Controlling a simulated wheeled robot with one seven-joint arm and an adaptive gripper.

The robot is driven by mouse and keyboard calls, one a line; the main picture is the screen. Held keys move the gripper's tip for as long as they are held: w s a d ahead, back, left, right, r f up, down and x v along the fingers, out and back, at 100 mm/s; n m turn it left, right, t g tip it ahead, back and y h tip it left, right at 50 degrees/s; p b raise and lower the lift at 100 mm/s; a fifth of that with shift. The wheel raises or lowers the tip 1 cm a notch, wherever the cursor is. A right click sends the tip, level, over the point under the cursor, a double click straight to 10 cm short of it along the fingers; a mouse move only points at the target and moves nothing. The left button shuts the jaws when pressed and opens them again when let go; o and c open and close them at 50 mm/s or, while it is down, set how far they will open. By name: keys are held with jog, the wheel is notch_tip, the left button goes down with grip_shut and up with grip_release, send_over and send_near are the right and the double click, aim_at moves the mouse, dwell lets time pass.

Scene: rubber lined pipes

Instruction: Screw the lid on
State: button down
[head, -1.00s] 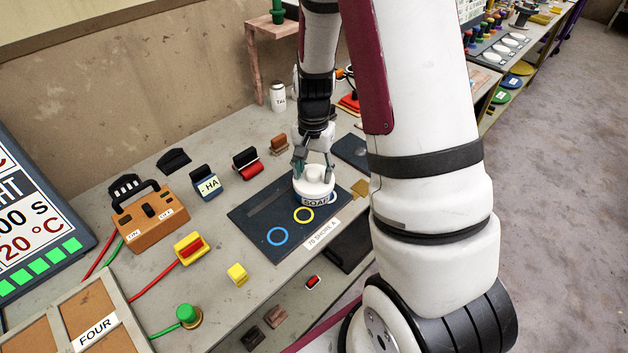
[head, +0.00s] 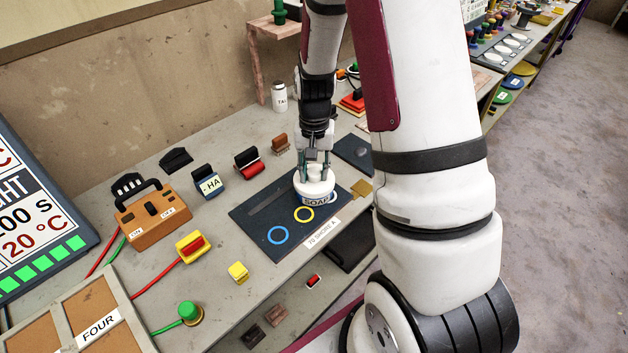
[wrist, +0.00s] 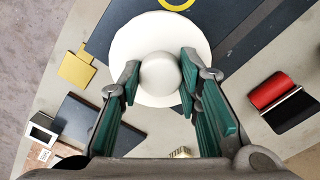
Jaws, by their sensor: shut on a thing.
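A white jar labelled SOAP (head: 318,200) stands on the dark mat. Its white round lid (head: 314,186) sits on top; it fills the upper middle of the wrist view as a disc (wrist: 160,38) with a round knob (wrist: 159,74). My gripper (head: 315,172) points down over the lid. In the wrist view its green-padded fingers (wrist: 159,84) are on both sides of the knob, shut on it. The seam between lid and jar is too small to judge, and the jar body is hidden under the lid in the wrist view.
The dark mat (head: 262,218) has a blue ring (head: 277,235) and a yellow ring (head: 304,214) in front of the jar. A black-and-red roller (head: 248,162), a stamp marked HA (head: 208,182) and an orange switch box (head: 155,217) stand to the left. A white bottle (head: 279,97) stands behind.

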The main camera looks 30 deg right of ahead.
jog(key=m, duration=1.1)
jog(key=shift+p, duration=0.35)
jog(key=c, duration=1.2)
grip_release()
jog(key=shift+w, duration=0.1)
jog(key=n, duration=0.6)
jog(key=shift+n, duration=0.3)
jog(key=n+p, duration=0.1)
jog(key=n, duration=0.4)
